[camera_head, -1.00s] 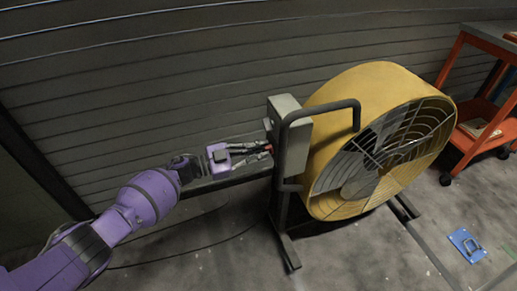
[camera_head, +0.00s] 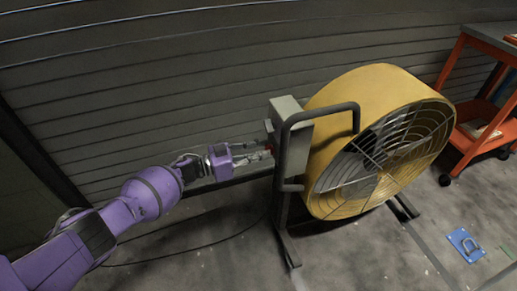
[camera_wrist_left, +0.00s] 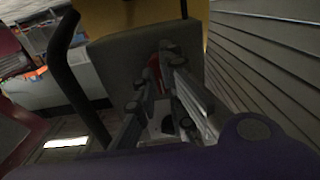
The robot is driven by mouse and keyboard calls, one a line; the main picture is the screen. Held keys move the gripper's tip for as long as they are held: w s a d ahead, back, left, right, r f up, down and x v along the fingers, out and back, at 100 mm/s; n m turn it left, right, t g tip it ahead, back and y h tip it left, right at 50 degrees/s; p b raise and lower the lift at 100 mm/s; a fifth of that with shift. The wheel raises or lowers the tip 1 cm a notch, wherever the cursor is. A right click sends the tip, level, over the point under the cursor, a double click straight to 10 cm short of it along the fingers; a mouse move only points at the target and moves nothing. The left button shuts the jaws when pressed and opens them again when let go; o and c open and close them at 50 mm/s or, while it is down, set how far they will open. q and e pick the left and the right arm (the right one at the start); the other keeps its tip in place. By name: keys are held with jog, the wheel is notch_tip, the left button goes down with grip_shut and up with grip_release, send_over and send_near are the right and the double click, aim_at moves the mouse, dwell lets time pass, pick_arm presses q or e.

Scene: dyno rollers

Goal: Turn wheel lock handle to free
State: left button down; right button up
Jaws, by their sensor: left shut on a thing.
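A grey box (camera_head: 290,118) is mounted on the dark tubular frame at the left side of a large yellow drum fan (camera_head: 345,88). A small red handle (camera_wrist_left: 155,67) shows against the grey box in the left wrist view, between my fingertips. In the head view only a bit of red shows at the box's left face. My left gripper (camera_head: 267,150) reaches the box from the left and is shut on the red handle. The fingers cover most of the handle, so its exact angle is hard to tell. My right gripper is not in view.
The dark tube frame (camera_head: 285,185) stands close to my left fingers, with feet on the floor. An orange cart (camera_head: 462,140) stands at the right. A blue plate with a ring (camera_head: 466,245) lies on the floor. A slatted wall (camera_head: 150,60) runs behind.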

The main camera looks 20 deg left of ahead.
pick_arm(q)
jog(key=shift+f, duration=0.1)
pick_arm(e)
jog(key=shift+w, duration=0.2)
pick_arm(q)
jog(key=c, duration=1.8)
grip_release()
jog(key=shift+c, duration=0.2)
jog(key=v, duration=1.2)
